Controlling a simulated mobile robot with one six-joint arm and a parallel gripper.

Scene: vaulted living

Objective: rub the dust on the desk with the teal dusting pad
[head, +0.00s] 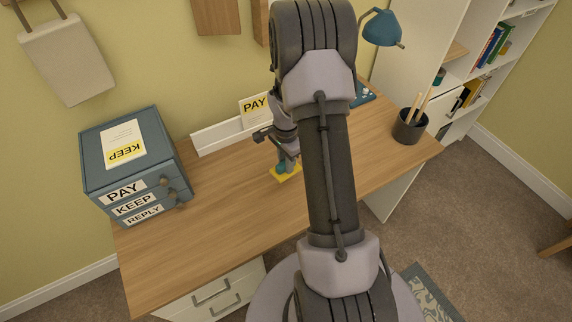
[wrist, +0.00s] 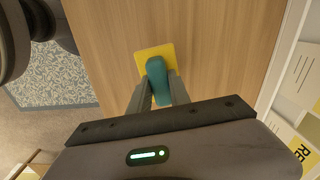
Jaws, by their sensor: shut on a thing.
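The dusting pad (head: 287,175) has a teal grip on a flat yellow base. My gripper (head: 288,164) is shut on the teal grip and points down over the middle of the wooden desk (head: 225,215). In the wrist view the pad (wrist: 155,55) sits between the two fingers of my gripper (wrist: 158,84), with the desk top (wrist: 225,50) behind it. The yellow base is on the desk or very close above it; I cannot tell which. I can make out no dust on the visible wood. My arm hides part of the desk in the head view.
A blue drawer box (head: 135,160) with labelled drawers stands at the left end. A white sorter (head: 218,135) with a PAY card (head: 255,108) runs along the back. A pencil cup (head: 409,127) and blue lamp (head: 381,27) stand right. The front left desk is clear.

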